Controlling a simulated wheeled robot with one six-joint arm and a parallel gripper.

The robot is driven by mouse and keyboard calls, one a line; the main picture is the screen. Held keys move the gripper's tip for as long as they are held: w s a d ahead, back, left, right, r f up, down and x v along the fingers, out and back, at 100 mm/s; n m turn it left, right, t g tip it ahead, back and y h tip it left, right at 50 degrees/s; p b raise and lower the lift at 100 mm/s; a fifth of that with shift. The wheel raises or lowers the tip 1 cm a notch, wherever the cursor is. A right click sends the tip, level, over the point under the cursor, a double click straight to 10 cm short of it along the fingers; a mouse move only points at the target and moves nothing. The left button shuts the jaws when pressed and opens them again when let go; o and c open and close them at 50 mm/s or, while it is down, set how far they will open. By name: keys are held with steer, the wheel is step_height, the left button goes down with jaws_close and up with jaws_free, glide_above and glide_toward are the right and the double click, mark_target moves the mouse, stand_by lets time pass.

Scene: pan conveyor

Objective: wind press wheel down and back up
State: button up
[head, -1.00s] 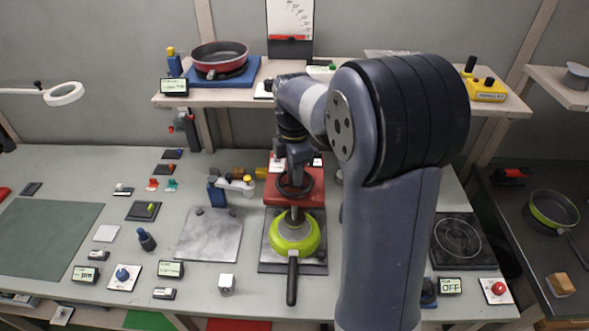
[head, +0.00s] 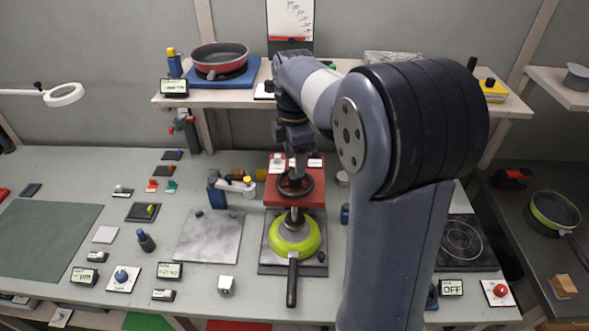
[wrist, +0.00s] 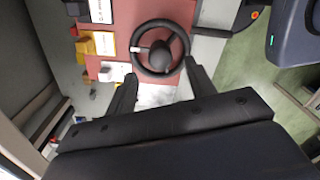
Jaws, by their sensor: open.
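The press wheel (head: 308,184) is a dark round handwheel on the red press (head: 272,200). In the wrist view the wheel (wrist: 138,36) shows its rim, spokes and round hub, with red press body around it. My gripper (head: 297,172) points down over the wheel from behind. In the wrist view my gripper (wrist: 162,72) is open, its fingers apart with nothing between them and the wheel just beyond the tips. I cannot tell whether a fingertip touches the rim. A lime-green pan (head: 283,246) sits under the press head on a dark plate, handle toward the front.
A shelf (head: 235,98) with a red pan (head: 218,57) runs behind. A hotplate (head: 457,243) lies right of my arm. Small blocks and displays fill the left table.

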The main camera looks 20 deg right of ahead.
mark_target(295, 180)
step_height(295, 180, up, 6)
steer(key=shift+r, duration=0.25)
steer(key=shift+f, duration=0.15)
step_height(295, 180, down, 11)
steer(key=shift+r+p, duration=0.1)
steer(key=shift+p, duration=0.35)
steer(key=shift+r, duration=0.1)
stand_by(0.4)
